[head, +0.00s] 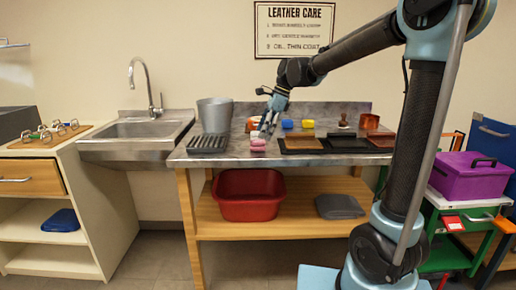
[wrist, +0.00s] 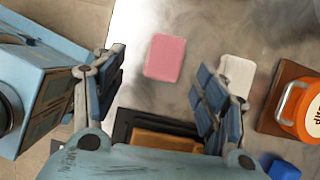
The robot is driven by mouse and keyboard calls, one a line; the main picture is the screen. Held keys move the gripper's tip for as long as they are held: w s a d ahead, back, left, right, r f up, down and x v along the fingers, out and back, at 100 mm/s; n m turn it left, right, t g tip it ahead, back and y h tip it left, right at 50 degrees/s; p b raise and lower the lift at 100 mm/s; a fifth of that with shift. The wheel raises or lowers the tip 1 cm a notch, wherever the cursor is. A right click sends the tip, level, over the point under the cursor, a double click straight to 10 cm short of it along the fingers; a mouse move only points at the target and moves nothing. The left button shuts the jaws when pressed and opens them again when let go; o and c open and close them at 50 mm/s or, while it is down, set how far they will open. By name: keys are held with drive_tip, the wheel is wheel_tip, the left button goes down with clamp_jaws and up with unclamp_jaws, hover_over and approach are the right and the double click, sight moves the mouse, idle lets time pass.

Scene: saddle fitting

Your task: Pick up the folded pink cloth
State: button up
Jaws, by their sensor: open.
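The folded pink cloth (head: 265,147) lies near the front edge of the grey worktop (head: 226,155) in the head view. In the wrist view the pink cloth (wrist: 165,57) is a flat, rounded rectangle, seen between and beyond my fingertips. My gripper (head: 268,124) is above the worktop, close to the cloth in the head view. In the wrist view its fingers (wrist: 160,68) are spread apart with nothing between them. The gap between gripper and cloth is hard to judge. Nothing hides the cloth in the wrist view.
A white folded piece (wrist: 237,73) lies right of the cloth. Farther right is an orange-lidded container (wrist: 300,108). A dark tray (head: 304,149) stands right of the cloth in the head view, a ribbed grey rack (head: 207,144) left. A red basin (head: 249,200) sits below.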

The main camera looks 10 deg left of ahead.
sight(258, 141)
drive_tip(key=x, duration=0.4)
drive_tip(key=shift+w+a+f, duration=0.1)
drive_tip(key=shift+w+a, duration=0.2)
drive_tip(key=shift+a, duration=0.15)
drive_tip(key=shift+s+a+f, duration=0.1)
drive_tip(key=shift+a+f, duration=0.05)
drive_tip(key=shift+f, duration=0.35)
drive_tip(key=c, duration=1.1)
